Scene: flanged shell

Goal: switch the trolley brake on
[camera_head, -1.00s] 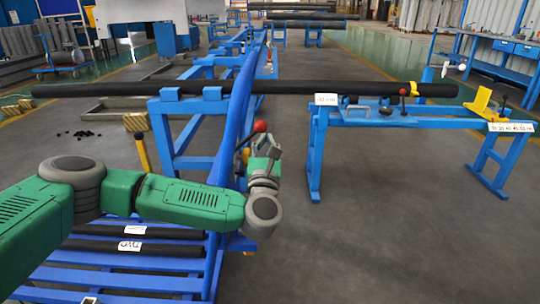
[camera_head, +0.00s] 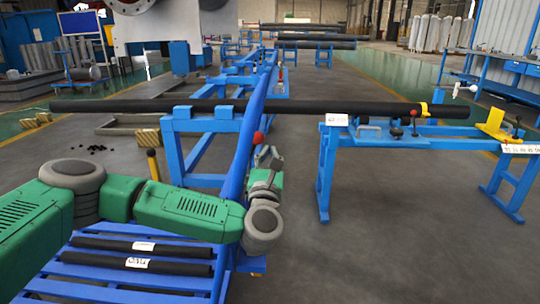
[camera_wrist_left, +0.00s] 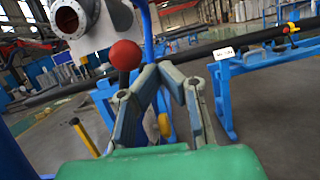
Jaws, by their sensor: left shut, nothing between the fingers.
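The trolley is a blue frame (camera_head: 120,291) at the lower left with a tall blue upright. A lever with a red ball knob (camera_head: 258,138) shows beside the upright, and I take it as the brake lever. The red knob is also large in the left wrist view (camera_wrist_left: 125,55), left of the fingertips. My left gripper (camera_head: 267,153) is just below and right of the knob. Its fingers (camera_wrist_left: 164,70) are shut with nothing between them. I cannot tell whether they touch the lever, whose lower part is hidden. My right gripper is out of view.
Two dark tubes (camera_head: 140,262) with white labels lie on the trolley. A long black pipe (camera_head: 290,108) spans blue stands behind it. A blue bench (camera_head: 328,165) stands to the right, and a yellow post (camera_head: 153,164) to the left. The floor right of the gripper is clear.

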